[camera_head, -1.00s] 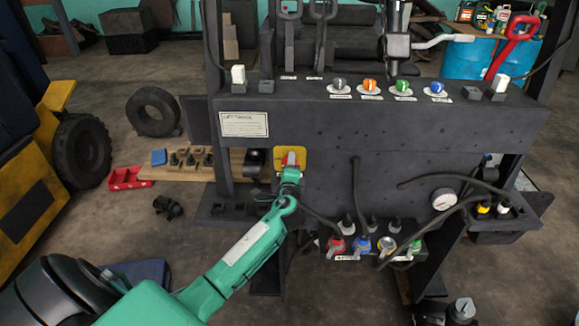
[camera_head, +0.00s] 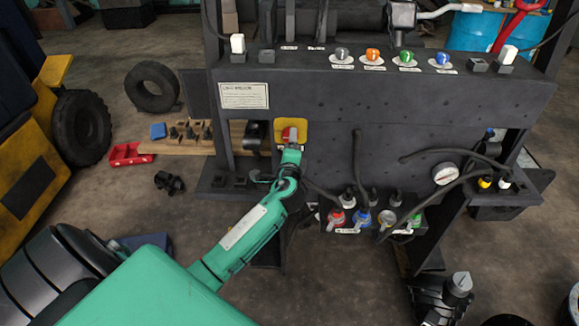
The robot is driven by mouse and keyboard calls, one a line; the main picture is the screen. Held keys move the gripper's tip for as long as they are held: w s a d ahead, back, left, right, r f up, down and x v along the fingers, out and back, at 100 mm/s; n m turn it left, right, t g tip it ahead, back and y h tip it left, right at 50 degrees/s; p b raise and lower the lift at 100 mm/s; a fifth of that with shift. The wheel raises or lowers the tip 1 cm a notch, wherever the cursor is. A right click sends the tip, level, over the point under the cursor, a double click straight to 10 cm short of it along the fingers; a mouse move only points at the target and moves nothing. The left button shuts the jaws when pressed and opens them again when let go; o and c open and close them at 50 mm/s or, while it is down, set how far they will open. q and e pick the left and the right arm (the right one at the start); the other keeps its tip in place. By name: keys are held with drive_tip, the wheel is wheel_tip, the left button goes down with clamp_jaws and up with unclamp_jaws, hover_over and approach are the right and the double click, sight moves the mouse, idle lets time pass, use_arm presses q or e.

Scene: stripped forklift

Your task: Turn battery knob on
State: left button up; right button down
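The battery knob (camera_head: 289,134) is red and sits on a yellow plate (camera_head: 305,127) on the left part of the dark panel. My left arm, green, reaches up from the lower left. My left gripper (camera_head: 291,147) is at the knob, its grey fingertips in front of the red part and overlapping it. The gripper covers the lower part of the knob and plate. It is too small to tell whether the fingers are closed on the knob. My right gripper is not clearly in view.
Grey, orange, green and blue knobs (camera_head: 373,57) line the console top. Below the panel are coloured connectors (camera_head: 361,217) with black cables and a round gauge (camera_head: 445,174).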

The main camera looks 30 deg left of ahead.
use_arm(q)
drive_tip(key=b+v, duration=0.2)
drive_tip(key=v, duration=0.8)
drive_tip(key=shift+s+b, duration=0.2)
drive_tip(key=shift+b, duration=0.15)
wheel_tip(320, 180, down, 24)
drive_tip(key=s+d+g+h, duration=0.1)
drive_tip(key=d+g+h, duration=0.1)
drive_tip(key=g+h, duration=0.2)
drive_tip(key=s+d+f+n+g+h, duration=0.15)
drive_tip(key=s+f, duration=0.25)
drive_tip(key=f, duration=0.5)
drive_tip(key=s+d+f+n+g+h, duration=0.1)
drive_tip(key=s+f+g, duration=0.1)
drive_tip(key=s+f, duration=0.45)
drive_tip(key=s+d+f+n+g+h, duration=0.1)
drive_tip(key=s+f+n+g, duration=0.1)
drive_tip(key=s+f, duration=0.7)
drive_tip(key=s+d+f+n+g+h, duration=0.1)
drive_tip(key=s+d+f+n+g, duration=0.1)
drive_tip(key=s+f, duration=0.75)
drive_tip(key=s+d+f+n+g+h, duration=0.1)
drive_tip(key=s+f+n, duration=0.3)
drive_tip(key=s, duration=1.5)
wheel_tip(320, 180, down, 3)
drive_tip(key=shift+s+d+f+n+g, duration=0.2)
drive_tip(key=shift+n+g, duration=0.15)
drive_tip(key=shift+g, duration=0.5)
